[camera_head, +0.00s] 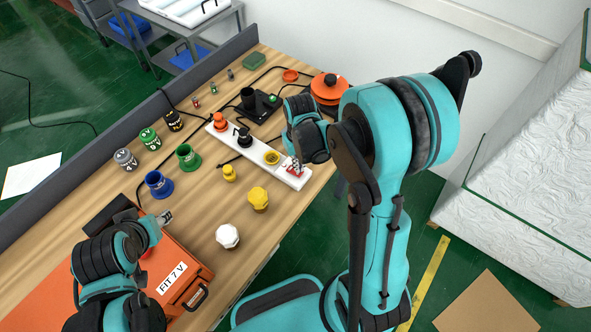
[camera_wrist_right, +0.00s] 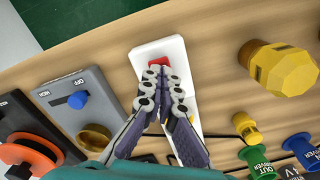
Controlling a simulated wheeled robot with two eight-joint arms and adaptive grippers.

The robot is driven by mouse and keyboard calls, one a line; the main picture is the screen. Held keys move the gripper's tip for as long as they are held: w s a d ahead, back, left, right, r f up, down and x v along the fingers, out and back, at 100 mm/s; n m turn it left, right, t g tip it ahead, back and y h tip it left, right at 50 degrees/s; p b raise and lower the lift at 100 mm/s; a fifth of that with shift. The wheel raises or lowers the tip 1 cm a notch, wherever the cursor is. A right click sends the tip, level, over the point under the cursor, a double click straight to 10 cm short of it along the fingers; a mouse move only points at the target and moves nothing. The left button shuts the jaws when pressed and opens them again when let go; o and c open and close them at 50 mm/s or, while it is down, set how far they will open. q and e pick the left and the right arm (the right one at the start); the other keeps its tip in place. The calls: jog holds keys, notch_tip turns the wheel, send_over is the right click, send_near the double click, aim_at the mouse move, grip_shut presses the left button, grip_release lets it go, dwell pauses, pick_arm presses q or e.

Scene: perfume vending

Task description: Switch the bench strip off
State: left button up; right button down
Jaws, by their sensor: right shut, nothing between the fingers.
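The white bench strip (camera_head: 250,157) lies on the wooden bench, with orange, black and yellow plugs in its sockets. Its red switch (camera_wrist_right: 158,60) is at the end nearest my right arm, partly covered by my fingertips; I cannot tell its position. My right gripper (camera_head: 294,166) is over that end. In the right wrist view my right gripper (camera_wrist_right: 157,76) is shut and empty, its tips at the switch's edge; I cannot tell whether they touch it. My left gripper (camera_head: 166,217) hangs near the orange case, and its opening is unclear.
An orange case (camera_head: 150,290) labelled FIT 7 V lies at the near left. A grey box with a blue knob (camera_wrist_right: 77,100) is beside the strip.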

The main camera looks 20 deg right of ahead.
pick_arm(q)
jog(key=shift+f+b, duration=1)
pick_arm(e)
jog(key=shift+f, duration=1.1)
pick_arm(q)
jog(key=shift+r, duration=0.1)
pick_arm(e)
jog(key=shift+r, duration=0.15)
jog(key=shift+r+p, duration=2.65)
jog(key=shift+r, duration=0.8)
pick_arm(q)
notch_tip(320, 180, up, 5)
jog(key=shift+f, duration=0.1)
pick_arm(e)
jog(key=shift+f, duration=0.1)
